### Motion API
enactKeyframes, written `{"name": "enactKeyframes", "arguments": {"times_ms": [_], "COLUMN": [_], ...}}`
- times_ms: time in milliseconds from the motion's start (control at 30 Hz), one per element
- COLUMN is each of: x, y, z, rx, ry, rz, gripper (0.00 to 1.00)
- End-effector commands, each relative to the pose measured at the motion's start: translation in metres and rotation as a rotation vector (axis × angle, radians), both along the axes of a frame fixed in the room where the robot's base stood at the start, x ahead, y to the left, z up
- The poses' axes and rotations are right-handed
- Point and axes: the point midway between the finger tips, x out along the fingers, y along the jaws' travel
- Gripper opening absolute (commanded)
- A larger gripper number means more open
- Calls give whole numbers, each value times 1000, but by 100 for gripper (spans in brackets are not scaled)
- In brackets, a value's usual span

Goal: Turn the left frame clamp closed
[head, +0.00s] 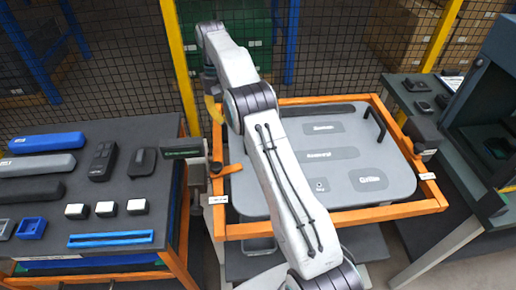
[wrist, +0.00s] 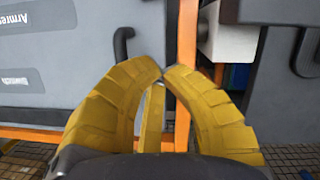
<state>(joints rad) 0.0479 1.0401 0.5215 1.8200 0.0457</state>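The left frame clamp (head: 226,171) is a small orange lever with a dark pivot, at the left bar of the orange frame (head: 330,220) in the head view. The lever points right, towards the grey panel (head: 290,190). My gripper (head: 215,112) is above and slightly left of the clamp, mostly hidden by my arm. In the wrist view my gripper's yellow fingers (wrist: 163,73) have tips nearly meeting, with nothing seen held between them. The orange frame bar (wrist: 187,60) is just beyond the tips. I cannot make out the clamp lever surely in the wrist view.
A dark block (head: 184,148) stands beside the clamp. The left table (head: 100,220) holds several parts. A black handle (head: 374,124) sits on the panel, and another dark block (head: 422,133) stands at the frame's right. A mesh fence (head: 120,60) runs behind.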

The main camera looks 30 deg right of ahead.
Motion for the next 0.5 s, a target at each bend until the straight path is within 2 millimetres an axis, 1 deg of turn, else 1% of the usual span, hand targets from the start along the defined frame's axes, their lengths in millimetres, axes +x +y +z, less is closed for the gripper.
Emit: {"name": "enactKeyframes", "arguments": {"times_ms": [33, 133, 267, 433, 500], "x": [0, 0, -2, -6, -8], "y": [5, 10, 11, 10, 10], "z": [-1, -5, -14, -32, -36], "rx": [1, 3, 5, 4, 4], "ry": [2, 5, 7, 6, 7], "rz": [17, 33, 37, 34, 34], "gripper": [0, 0, 0, 0, 0]}}
